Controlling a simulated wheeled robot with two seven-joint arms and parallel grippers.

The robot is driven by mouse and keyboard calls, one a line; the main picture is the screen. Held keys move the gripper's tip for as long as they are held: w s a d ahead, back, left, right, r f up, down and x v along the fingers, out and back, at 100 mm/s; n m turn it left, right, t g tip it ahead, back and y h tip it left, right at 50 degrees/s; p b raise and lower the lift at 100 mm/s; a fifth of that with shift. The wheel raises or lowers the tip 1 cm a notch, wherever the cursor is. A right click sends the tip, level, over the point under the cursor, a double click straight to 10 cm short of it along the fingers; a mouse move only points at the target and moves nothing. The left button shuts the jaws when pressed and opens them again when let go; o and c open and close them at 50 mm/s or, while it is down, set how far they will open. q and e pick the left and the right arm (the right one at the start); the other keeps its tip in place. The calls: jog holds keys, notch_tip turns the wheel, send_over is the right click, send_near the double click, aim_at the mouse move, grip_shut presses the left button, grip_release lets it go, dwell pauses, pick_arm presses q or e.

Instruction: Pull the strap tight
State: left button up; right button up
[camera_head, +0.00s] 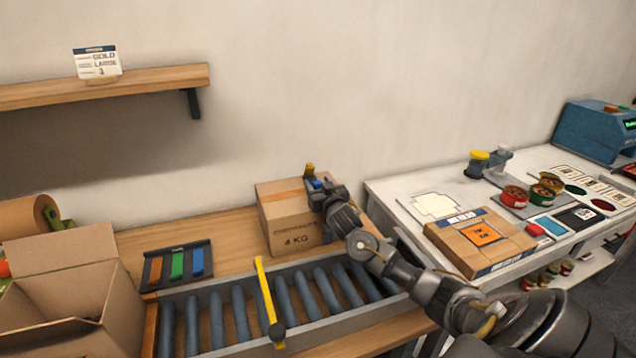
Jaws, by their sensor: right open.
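A closed cardboard box (290,226) marked "4 KG" stands on the wooden bench behind the roller conveyor. My right gripper (314,182) is at the upper right edge of the box, and its arm comes in from the lower right. The gripper is open; small blue and yellow-brown parts show at its tip. Whether its fingers touch the box or a strap is too small to tell. A yellow strap-like bar (264,290) crosses the conveyor, with a dark fitting at its near end. My left gripper is not in view.
The roller conveyor (345,326) runs along the front. An open carton (70,295) stands at the left, near a dark rack (152,272) with coloured strips. A white table (385,187) at the right holds a flat parcel (455,246), tins and cards. A shelf (150,80) hangs above.

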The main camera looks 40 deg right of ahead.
jog(key=shift+w+d, duration=0.15)
jog(key=shift+w, duration=0.25)
jog(key=shift+c, duration=0.3)
